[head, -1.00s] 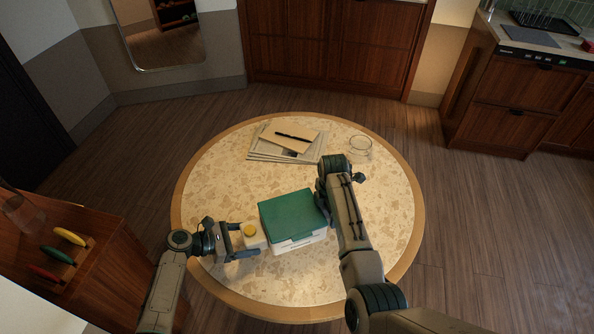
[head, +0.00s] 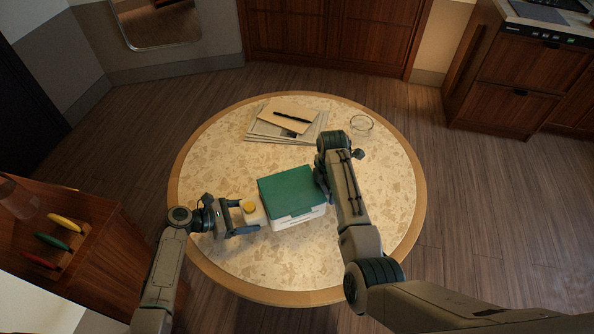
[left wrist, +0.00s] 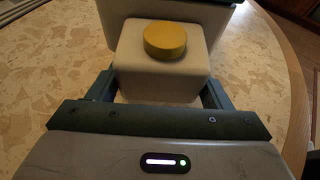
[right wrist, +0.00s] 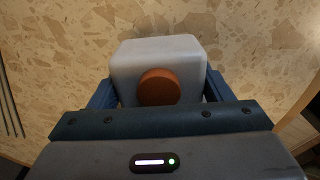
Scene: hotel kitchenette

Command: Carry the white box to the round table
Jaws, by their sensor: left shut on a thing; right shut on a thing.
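The white box (head: 298,220) has a green lid (head: 288,191) and is over the round table (head: 230,275), near its middle. Whether it touches the tabletop is hard to tell. A pale block with a yellow round cap (head: 249,207) is at its left side. My left gripper (head: 240,218) is shut on this block; the left wrist view shows the block (left wrist: 160,68) between the fingers, with the box behind. My right gripper (right wrist: 158,92) is shut on a pale block with an orange round knob (right wrist: 158,87). In the head view my right arm hides that block.
Papers with an envelope and a black pen (head: 292,117) lie at the table's back, beside a clear glass dish (head: 361,124). The table's front and right are clear. Kitchen drawers (head: 520,75) stand at back right.

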